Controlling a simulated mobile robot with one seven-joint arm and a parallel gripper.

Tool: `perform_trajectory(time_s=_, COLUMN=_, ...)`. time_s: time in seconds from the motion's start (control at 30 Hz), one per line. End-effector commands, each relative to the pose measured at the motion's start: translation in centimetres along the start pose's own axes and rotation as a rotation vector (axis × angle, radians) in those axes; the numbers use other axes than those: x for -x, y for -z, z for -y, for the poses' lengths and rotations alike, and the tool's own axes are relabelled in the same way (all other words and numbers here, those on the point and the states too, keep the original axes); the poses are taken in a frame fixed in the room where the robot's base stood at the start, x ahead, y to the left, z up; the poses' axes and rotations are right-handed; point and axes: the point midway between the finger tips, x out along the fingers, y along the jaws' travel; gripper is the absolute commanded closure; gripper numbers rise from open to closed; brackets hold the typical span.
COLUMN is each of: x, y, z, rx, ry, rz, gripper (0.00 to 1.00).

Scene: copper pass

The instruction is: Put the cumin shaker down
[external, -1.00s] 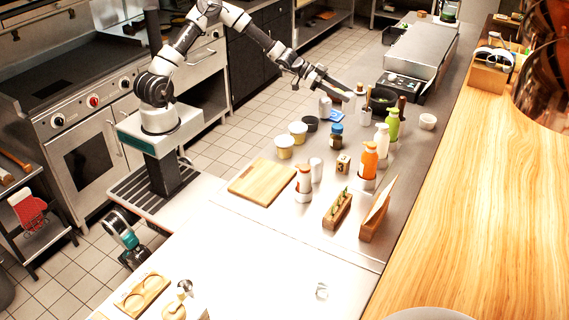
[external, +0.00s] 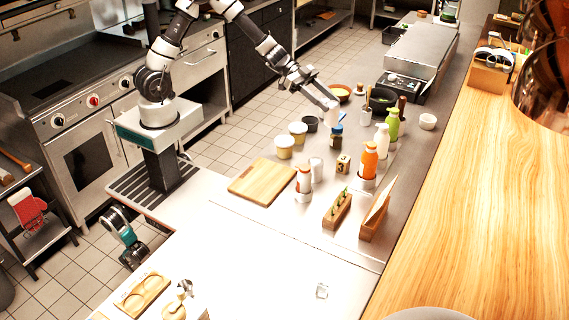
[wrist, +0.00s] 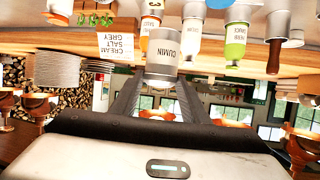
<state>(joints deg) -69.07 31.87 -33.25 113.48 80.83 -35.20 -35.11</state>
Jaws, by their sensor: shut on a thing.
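The cumin shaker (wrist: 162,58) is a grey metal cylinder with its name on the side, and the lettering is upside down in the wrist view. My gripper (wrist: 160,85) is shut on it, a finger on each side.
White (external: 381,139), green (external: 392,124) and orange (external: 369,160) bottles stand at right. Cream tubs (external: 298,132) and a cutting board (external: 262,182) are at left. The near counter is mostly clear.

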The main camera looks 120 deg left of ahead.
Motion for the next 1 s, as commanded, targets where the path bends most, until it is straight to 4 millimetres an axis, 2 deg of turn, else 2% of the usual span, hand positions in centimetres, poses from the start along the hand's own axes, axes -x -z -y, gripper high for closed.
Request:
perform_trajectory(time_s=0.03, x=0.1, y=0.3, z=-1.0, rx=-0.008, ry=-0.018, rz=-0.001, gripper=0.83)
perform_trajectory(time_s=0.13, x=0.1, y=0.2, z=-2.4, rx=-0.013, ry=-0.046, rz=-0.006, gripper=0.83)
perform_trajectory(time_s=0.2, x=-0.5, y=-1.3, z=-2.2, rx=-0.008, ry=-0.042, rz=-0.006, gripper=0.83)
perform_trajectory(time_s=0.47, x=-1.8, y=-4.4, z=-2.2, rx=-0.01, ry=-0.041, rz=-0.006, gripper=0.83)
perform_trajectory(time_s=0.7, x=-3.6, y=-8.6, z=-2.3, rx=-0.009, ry=-0.041, rz=-0.006, gripper=0.83)
perform_trajectory(time_s=1.0, x=-4.6, y=-11.1, z=-2.4, rx=-0.011, ry=-0.04, rz=-0.007, gripper=0.83)
